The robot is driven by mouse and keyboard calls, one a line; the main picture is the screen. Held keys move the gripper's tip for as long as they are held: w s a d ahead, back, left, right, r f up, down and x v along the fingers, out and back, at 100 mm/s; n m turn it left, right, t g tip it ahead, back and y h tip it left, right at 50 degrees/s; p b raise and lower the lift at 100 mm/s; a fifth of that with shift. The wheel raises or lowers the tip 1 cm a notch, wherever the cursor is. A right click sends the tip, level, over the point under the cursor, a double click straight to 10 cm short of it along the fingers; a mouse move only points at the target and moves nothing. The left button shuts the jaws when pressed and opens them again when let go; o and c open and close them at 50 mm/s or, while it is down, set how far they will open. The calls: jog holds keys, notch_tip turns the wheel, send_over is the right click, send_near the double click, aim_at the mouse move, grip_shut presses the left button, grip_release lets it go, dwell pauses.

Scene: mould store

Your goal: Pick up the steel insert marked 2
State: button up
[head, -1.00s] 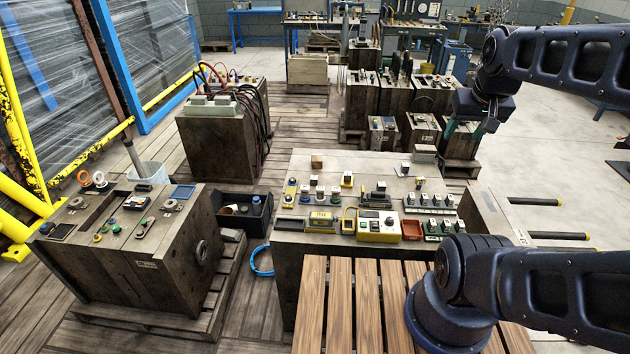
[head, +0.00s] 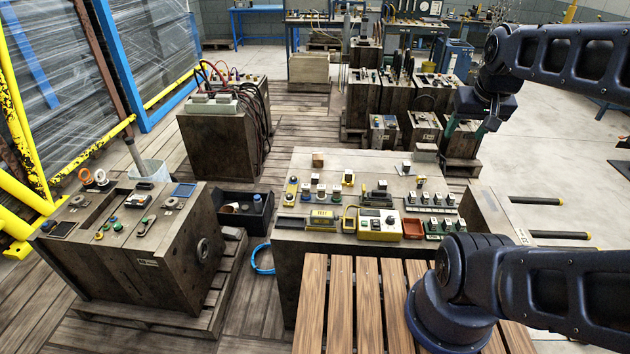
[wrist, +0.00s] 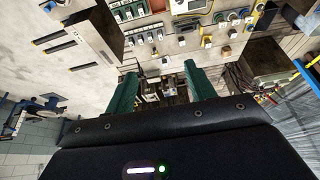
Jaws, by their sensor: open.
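Several small steel-coloured blocks with pale tops stand on the middle bench (head: 380,190); their marks are too small to read, so I cannot tell which is marked 2. One pale-topped block (head: 405,167) stands apart near the bench's back right. Others stand in a group at left, and a row in holders (head: 433,199) is at right. My gripper (head: 470,130), with green fingers, hangs above and beyond the bench's back right corner. In the wrist view my gripper (wrist: 160,70) is open, with nothing held. A pale-topped block (wrist: 165,62) shows between the fingertips in that view, below them.
A yellow and white meter box (head: 379,226) and a red tray (head: 411,229) sit along the bench's front. A small wooden cube (head: 318,160) is at its back left. Bare bench top lies around the lone block. Dark machine blocks (head: 360,105) stand behind.

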jog(key=w+a+n+g, duration=0.1)
jog(key=w+a+n, duration=0.2)
jog(key=w, duration=0.5)
jog(key=w+a+n+g, duration=0.1)
jog(key=w+a+n, duration=0.15)
jog(key=w, duration=0.55)
jog(key=n+g+h, duration=0.3)
jog(key=n+h, duration=0.2)
jog(key=n, duration=0.7)
send_over(315, 176)
jog(key=a, duration=0.4)
notch_tip(315, 176, down, 35)
jog(key=shift+y, duration=0.3)
jog(key=shift+x, duration=5.35)
jog(key=shift+w, duration=0.2)
grip_shut()
jog(key=shift+r, duration=0.1)
